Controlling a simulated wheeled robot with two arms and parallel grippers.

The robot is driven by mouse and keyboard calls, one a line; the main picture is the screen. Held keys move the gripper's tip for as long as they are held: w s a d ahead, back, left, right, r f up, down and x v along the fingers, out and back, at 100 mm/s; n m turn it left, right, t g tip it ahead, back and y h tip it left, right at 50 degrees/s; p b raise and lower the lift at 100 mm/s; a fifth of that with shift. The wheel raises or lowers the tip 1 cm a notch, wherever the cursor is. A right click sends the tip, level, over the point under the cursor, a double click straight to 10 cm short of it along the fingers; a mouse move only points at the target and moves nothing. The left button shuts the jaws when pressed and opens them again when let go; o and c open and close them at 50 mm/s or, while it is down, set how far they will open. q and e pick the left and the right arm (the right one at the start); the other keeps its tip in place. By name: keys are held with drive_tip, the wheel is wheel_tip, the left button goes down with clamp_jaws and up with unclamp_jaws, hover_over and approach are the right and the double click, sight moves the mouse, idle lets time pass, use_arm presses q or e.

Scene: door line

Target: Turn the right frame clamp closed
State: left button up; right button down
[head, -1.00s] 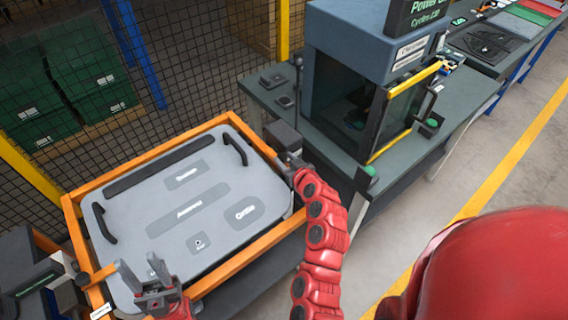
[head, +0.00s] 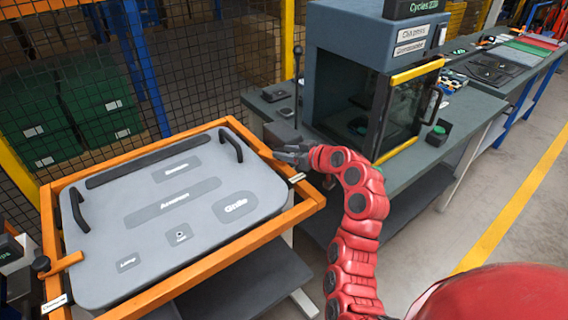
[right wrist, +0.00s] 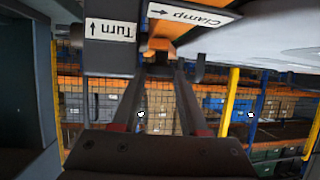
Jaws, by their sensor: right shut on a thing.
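The grey door panel (head: 180,190) lies flat in an orange frame (head: 255,232). The right frame clamp has an orange handle (head: 268,160) at the frame's right side. It also shows in the right wrist view (right wrist: 160,44), between my fingertips. My right gripper (head: 284,154) is shut on this handle; its fingers also show in the right wrist view (right wrist: 158,62). The "Clamp" label (right wrist: 195,15) with an arrow is beside the handle. The left frame clamp (head: 62,264), with an orange lever and dark knob, sits at the frame's left edge. My left gripper is out of view.
A dark block with a "Turn" label (right wrist: 110,30) is close to my right fingers. A workbench (head: 455,125) with a blue-grey press cabinet (head: 350,50) stands right of the frame. Mesh fencing (head: 210,60) is behind. Clear floor (head: 480,210) lies at right.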

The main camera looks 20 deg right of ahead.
drive_tip(key=shift+r, duration=0.1)
drive_tip(key=shift+c, duration=2.2)
unclamp_jaws()
drive_tip(key=v, duration=1.7)
drive_tip(key=shift+s+d, duration=0.1)
drive_tip(key=shift+s, duration=0.05)
